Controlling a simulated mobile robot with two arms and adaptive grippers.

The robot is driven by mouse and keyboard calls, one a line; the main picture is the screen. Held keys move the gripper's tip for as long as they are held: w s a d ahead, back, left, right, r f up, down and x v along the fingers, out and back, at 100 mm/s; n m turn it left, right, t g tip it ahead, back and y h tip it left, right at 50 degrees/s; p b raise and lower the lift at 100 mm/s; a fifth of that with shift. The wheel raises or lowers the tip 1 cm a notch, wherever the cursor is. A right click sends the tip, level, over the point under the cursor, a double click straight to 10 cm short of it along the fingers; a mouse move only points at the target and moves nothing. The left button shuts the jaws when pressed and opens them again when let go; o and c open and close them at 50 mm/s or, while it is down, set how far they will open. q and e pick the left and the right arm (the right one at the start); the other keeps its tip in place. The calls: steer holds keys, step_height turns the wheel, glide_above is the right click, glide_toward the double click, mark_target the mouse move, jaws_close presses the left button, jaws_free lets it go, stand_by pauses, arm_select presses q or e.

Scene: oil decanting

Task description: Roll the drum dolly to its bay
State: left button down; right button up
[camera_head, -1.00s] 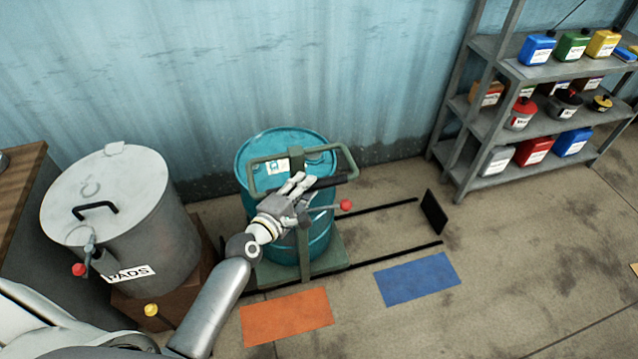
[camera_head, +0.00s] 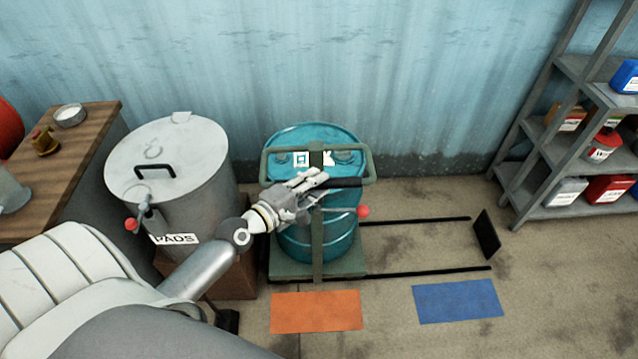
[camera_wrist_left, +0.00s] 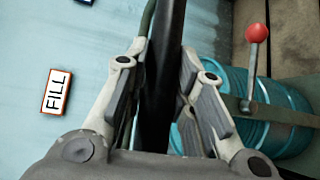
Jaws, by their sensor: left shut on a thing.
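The drum dolly has a grey-green base (camera_head: 345,266) and an upright frame around a teal drum (camera_head: 332,240). It stands at the left end of two black floor rails, behind an orange floor patch (camera_head: 316,312). Its black handle grip (camera_head: 347,183) sticks out to the right at the top. My left gripper (camera_head: 318,183) is shut on this grip; in the left wrist view the black grip (camera_wrist_left: 164,70) runs between the two fingers. A red-knobbed lever (camera_head: 363,211) sits just below the handle. My right gripper is in neither view.
A blue floor patch (camera_head: 458,301) lies to the right, in front of the rails (camera_head: 430,271). A black stop plate (camera_head: 486,234) stands at their right end. A grey PADS bin (camera_head: 190,205) is close on the left. Shelving (camera_head: 530,160) stands right. Floor between the rails is clear.

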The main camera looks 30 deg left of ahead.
arm_select(q)
steer(key=c, duration=1.2)
jaws_free()
steer(key=shift+s+a, duration=0.1)
steer(key=shift+a, duration=0.3)
steer(key=shift+d, duration=0.15)
steer(key=v, duration=1.2)
